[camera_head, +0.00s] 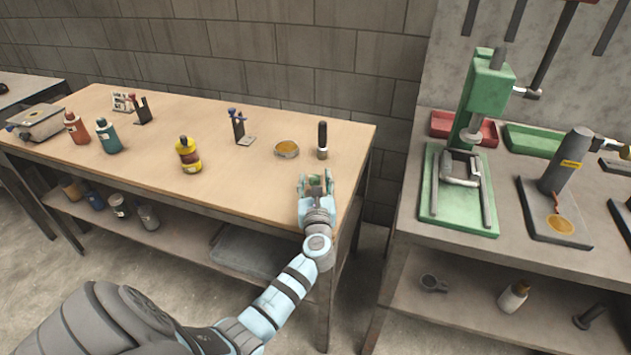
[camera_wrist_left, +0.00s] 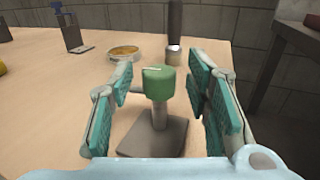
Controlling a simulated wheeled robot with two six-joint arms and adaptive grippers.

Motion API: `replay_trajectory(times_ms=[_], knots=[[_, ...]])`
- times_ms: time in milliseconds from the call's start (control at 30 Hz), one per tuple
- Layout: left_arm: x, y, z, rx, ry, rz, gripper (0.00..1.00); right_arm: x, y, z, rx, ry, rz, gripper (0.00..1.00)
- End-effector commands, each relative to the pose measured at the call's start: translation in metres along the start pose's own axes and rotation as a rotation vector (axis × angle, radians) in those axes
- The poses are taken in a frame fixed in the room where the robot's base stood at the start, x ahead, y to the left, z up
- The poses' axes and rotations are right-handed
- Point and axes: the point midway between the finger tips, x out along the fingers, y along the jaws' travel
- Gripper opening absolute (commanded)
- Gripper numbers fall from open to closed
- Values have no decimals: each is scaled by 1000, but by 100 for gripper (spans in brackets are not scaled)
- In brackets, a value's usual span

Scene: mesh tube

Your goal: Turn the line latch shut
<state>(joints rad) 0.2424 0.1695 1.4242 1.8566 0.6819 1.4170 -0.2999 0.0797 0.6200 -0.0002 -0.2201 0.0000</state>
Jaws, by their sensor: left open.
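The line latch (camera_wrist_left: 158,82) shows in the left wrist view as a green block-shaped knob with a pale line on its top. It sits on a grey post that stands on a square grey base plate (camera_wrist_left: 153,140) on the wooden bench. A short grey stub sticks out to the left below the knob. My left gripper (camera_head: 316,180) is open over the bench's right end. In the left wrist view its teal-padded fingers stand on both sides of the knob, with gaps visible. In the head view the gripper mostly hides the latch. My right gripper is not in view.
A round dish (camera_head: 286,149) and a dark upright cylinder (camera_head: 322,140) stand just behind the latch. A small tool stand (camera_head: 240,128) and a yellow bottle (camera_head: 188,155) are further left. A green press (camera_head: 480,100) stands on the right-hand bench, across a gap.

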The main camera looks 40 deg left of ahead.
Motion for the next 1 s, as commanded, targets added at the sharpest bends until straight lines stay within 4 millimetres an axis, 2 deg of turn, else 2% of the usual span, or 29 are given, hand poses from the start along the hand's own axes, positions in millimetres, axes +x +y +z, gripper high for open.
replay_trajectory(times_ms=[133, 367, 633, 733, 867, 1000], knots=[[11, 1, -1, 0, 1, 1, 44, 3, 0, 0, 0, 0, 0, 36], [12, 1, 0, 0, 1, 0, 44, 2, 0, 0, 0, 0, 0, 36], [11, 0, 0, 1, 1, 0, 1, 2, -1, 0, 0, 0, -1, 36], [11, 1, 0, 2, 1, -9, 0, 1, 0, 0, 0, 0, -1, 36], [12, 2, 3, 7, 0, -116, 0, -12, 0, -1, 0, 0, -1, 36], [11, 0, 0, 1, 2, -159, 0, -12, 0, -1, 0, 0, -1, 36]])
